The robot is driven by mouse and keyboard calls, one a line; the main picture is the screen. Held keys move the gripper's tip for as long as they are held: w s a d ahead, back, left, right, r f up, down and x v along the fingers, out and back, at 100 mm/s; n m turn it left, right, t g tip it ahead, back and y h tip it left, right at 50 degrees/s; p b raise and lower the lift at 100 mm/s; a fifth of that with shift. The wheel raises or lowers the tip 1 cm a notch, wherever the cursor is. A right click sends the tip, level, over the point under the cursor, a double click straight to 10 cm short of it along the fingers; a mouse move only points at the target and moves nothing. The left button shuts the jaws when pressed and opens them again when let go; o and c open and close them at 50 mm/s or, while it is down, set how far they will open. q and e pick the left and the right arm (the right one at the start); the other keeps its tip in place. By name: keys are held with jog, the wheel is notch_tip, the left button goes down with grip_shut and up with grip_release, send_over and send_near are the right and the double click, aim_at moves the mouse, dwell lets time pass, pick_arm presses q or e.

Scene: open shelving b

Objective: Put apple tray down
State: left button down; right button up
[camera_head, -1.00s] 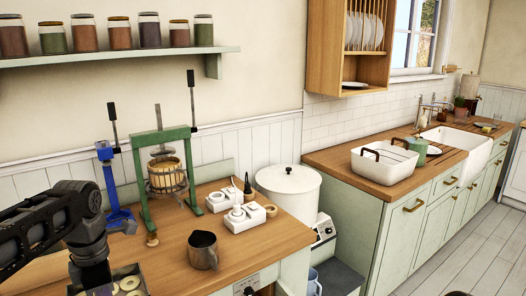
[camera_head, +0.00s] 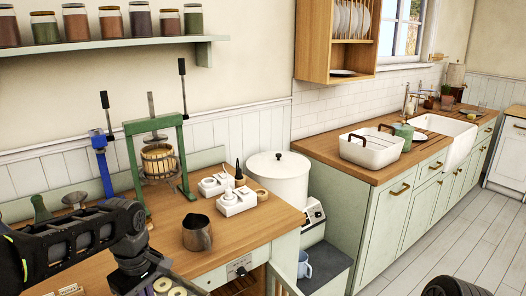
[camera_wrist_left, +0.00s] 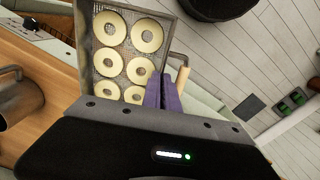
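The apple tray (camera_wrist_left: 108,72) is a metal mesh tray with several pale apple rings in it. It fills the upper middle of the left wrist view, with a wood-gripped handle beside it. My left gripper (camera_wrist_left: 164,92) has its two purple fingers close together at the tray's side wall and appears shut on it. In the head view, only some rings and a bit of the tray show at the bottom edge, below my left wrist (camera_head: 140,272). The tray's underside is hidden. My right gripper is not in view.
The wooden worktop (camera_head: 225,225) holds a metal jug (camera_head: 197,233), a green press (camera_head: 157,160), a blue tool (camera_head: 102,165) and white devices (camera_head: 237,200). A white drum (camera_head: 278,178) stands beyond its right end. Clear worktop lies around the jug; open floor is at right.

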pick_arm(q)
jog(key=w+d+f+m, duration=0.3)
jog(key=d+f+m, duration=0.3)
jog(key=m, duration=0.5)
jog(key=shift+w+f+m, duration=0.35)
jog(key=shift+m, duration=0.05)
jog(key=shift+d, duration=0.2)
jog(key=shift+a, duration=0.15)
dwell(1.8)
